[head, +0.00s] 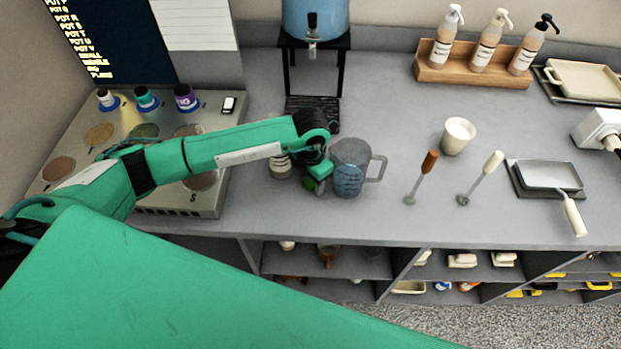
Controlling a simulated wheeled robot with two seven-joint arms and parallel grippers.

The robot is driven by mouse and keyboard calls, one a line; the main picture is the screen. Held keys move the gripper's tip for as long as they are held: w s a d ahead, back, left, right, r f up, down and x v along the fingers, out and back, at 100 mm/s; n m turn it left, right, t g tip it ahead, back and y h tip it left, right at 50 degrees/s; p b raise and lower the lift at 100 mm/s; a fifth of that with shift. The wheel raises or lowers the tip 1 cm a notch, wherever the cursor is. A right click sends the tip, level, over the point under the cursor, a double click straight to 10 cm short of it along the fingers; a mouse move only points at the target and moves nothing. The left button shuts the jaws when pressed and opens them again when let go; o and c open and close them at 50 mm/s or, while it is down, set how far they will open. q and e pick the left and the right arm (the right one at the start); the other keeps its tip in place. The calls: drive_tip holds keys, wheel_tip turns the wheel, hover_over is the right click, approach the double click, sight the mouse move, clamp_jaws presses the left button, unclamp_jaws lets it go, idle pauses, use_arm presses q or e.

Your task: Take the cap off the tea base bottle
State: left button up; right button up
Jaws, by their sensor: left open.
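My left arm reaches in from the left over the counter. My left gripper (317,178) points down just left of the pitcher and is open. A pale bottle or jar with a dark-striped label (281,167) stands left of the gripper, its upper part hidden by my arm. It may be the tea base bottle, but its label is too small to read. A small dark green thing (309,184) shows beside the fingers; I cannot tell whether it is a cap or whether the fingers touch it. My right gripper is not in view.
A clear measuring pitcher (348,170) stands close to the gripper's right. A dispenser on a black stand (315,60) is behind. A white cup (458,136), two whisk-like tools and a rectangular pan (546,175) are to the right. The counter between them is clear.

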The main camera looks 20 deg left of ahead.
sight(310, 182)
use_arm(q)
drive_tip(key=shift+r, duration=0.2)
wheel_tip(310, 182, up, 12)
drive_tip(key=b, duration=0.4)
drive_tip(key=shift+a, duration=0.1)
